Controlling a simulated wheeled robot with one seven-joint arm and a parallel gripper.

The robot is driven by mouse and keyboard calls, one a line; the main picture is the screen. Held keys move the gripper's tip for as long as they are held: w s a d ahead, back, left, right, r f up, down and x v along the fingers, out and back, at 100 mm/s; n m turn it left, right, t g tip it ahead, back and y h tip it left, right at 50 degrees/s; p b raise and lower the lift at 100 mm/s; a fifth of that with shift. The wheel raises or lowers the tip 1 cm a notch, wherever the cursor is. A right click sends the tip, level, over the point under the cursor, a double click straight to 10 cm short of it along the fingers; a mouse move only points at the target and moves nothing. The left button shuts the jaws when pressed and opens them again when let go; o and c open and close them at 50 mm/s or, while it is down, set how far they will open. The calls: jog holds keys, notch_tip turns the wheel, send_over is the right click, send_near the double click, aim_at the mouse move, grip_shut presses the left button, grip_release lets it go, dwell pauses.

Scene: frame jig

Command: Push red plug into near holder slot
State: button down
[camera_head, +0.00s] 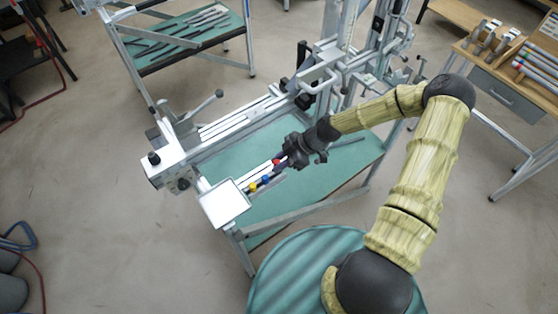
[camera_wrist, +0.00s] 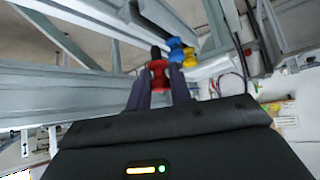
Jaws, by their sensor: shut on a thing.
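The red plug (camera_wrist: 158,76) is between the two fingers of my gripper (camera_wrist: 160,84) in the wrist view, with its dark end pointing away from me. My gripper is shut on it. In the head view the red plug (camera_head: 276,161) shows as a small red spot at the tip of my gripper (camera_head: 281,158), over the rail of the jig. A blue plug (camera_head: 265,178) and a yellow plug (camera_head: 253,186) sit in a row beside it; the blue plug (camera_wrist: 175,46) and yellow plug (camera_wrist: 188,58) also show just beyond it in the wrist view. The holder slots are too small to make out.
A white square plate (camera_head: 224,203) stands at the near left end of the jig. A lever handle (camera_head: 204,105) and an upright metal frame (camera_head: 345,40) rise behind the plugs. The green shelf (camera_head: 250,205) lies below. A bench with tools (camera_head: 505,60) stands at right.

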aim_at(272, 174)
jog(key=shift+f+b, duration=0.5)
jog(key=shift+f, duration=0.6)
jog(key=shift+d+f+b, duration=0.1)
jog(key=shift+f+b, duration=1.05)
jog(key=shift+b, duration=0.05)
dwell(1.4)
jog(key=c, duration=1.2)
grip_release()
jog(key=shift+d+r, duration=0.1)
jog(key=b+v, duration=0.4)
jog(key=v, duration=1.3)
jog(key=shift+d, duration=0.2)
jog(key=shift+s+a, duration=0.1)
jog(key=shift+a, duration=0.05)
